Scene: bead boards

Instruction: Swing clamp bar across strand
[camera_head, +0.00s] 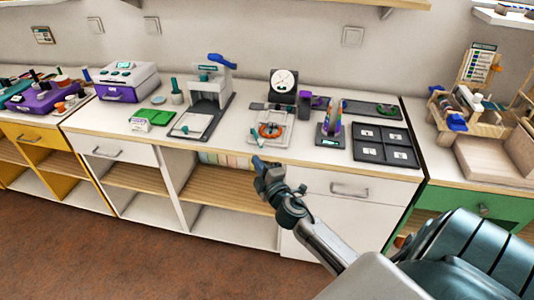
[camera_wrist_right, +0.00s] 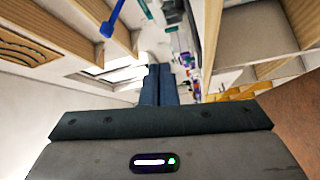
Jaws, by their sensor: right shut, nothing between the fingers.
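My right gripper (camera_head: 259,165) is shut and empty, held in front of the counter's front edge, below and apart from the devices on top. Its two dark fingers (camera_wrist_right: 160,85) lie together in the right wrist view. Behind it on the counter stands a dial gauge (camera_head: 284,82) with a pale plate (camera_head: 277,117) in front, on which an orange ring (camera_head: 270,130) lies. To the left is a grey press-like stand (camera_head: 209,88) with a blue lever (camera_head: 222,61). The strand and clamp bar are too small to tell apart here. My left gripper is not in view.
A wooden rig (camera_head: 466,105) is far right. Open shelves lie below the counter (camera_head: 110,115).

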